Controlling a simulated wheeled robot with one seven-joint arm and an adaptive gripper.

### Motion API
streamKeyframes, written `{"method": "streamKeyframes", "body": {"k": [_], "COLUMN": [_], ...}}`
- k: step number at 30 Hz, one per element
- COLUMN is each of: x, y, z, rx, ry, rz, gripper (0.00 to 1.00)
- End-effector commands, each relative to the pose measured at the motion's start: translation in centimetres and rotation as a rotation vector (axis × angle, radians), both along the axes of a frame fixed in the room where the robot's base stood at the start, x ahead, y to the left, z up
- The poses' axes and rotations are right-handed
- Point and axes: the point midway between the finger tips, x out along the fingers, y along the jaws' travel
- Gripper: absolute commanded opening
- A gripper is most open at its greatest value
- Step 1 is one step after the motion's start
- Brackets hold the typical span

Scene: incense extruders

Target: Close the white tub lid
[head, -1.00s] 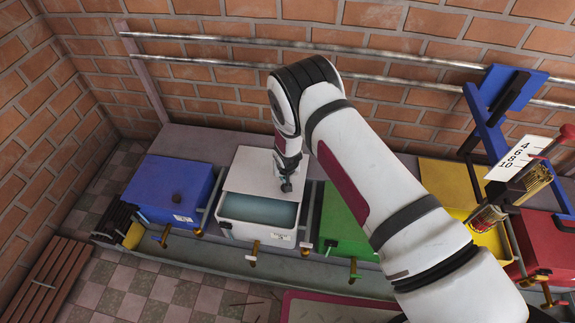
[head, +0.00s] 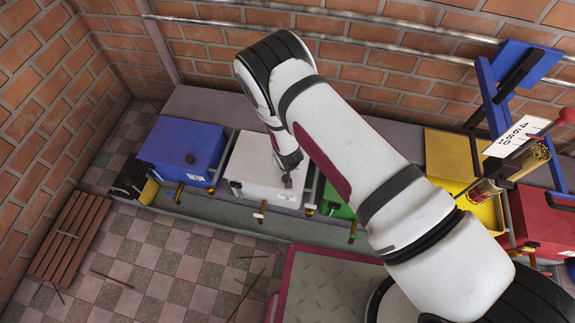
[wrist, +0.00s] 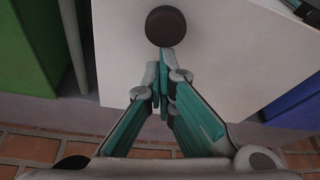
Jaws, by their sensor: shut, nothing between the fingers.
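The white tub (head: 266,197) stands between the blue tub and the green tub. Its lid (head: 253,157) covers the top, and no open gap shows at the front in the head view. In the wrist view the white lid (wrist: 118,55) fills the middle, with a dark round knob (wrist: 166,26) on it. My gripper (head: 287,181) is over the lid's front right part. In the wrist view my gripper (wrist: 163,72) has its fingers together, empty, with the tips just beside the knob. I cannot tell whether they touch it or the lid.
The blue tub (head: 182,146) is closed on the left. The green tub (head: 333,200) is partly hidden by my arm. A yellow tub (head: 447,150) and a red tub (head: 545,218) stand to the right. A brown slatted rack (head: 68,237) lies on the tiled floor.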

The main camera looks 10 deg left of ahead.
Motion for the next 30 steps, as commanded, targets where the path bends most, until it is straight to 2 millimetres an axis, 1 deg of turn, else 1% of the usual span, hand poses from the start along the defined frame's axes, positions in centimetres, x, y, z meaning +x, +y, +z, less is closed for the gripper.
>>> {"method": "streamKeyframes", "body": {"k": [1, 5, 8, 13, 15, 18, 21, 24, 27, 30], "x": [-0.4, -0.1, 0.8, 3.6, 2.6, 1.9, 1.3, 0.7, 0.3, 0.1], "y": [0.0, 0.0, 0.0, -0.1, -0.2, -0.3, -0.5, -0.6, -0.7, -0.8], "z": [-0.2, -0.2, -0.3, -0.4, 1.9, 4.2, 6.1, 7.6, 8.6, 9.2], "rx": [-0.003, -0.003, -0.001, 0.002, 0.0, 0.0, 0.001, 0.001, 0.001, 0.0], "ry": [0.008, 0.008, 0.005, -0.001, 0.002, 0.001, 0.0, -0.001, 0.0, 0.0], "rz": [0.001, 0.001, -0.001, -0.006, -0.002, -0.002, -0.003, -0.003, -0.002, -0.002], "gripper": [0.0, 0.0, 0.0, 0.0, 0.0, 0.0, 0.0, 0.0, 0.0, 0.0]}}
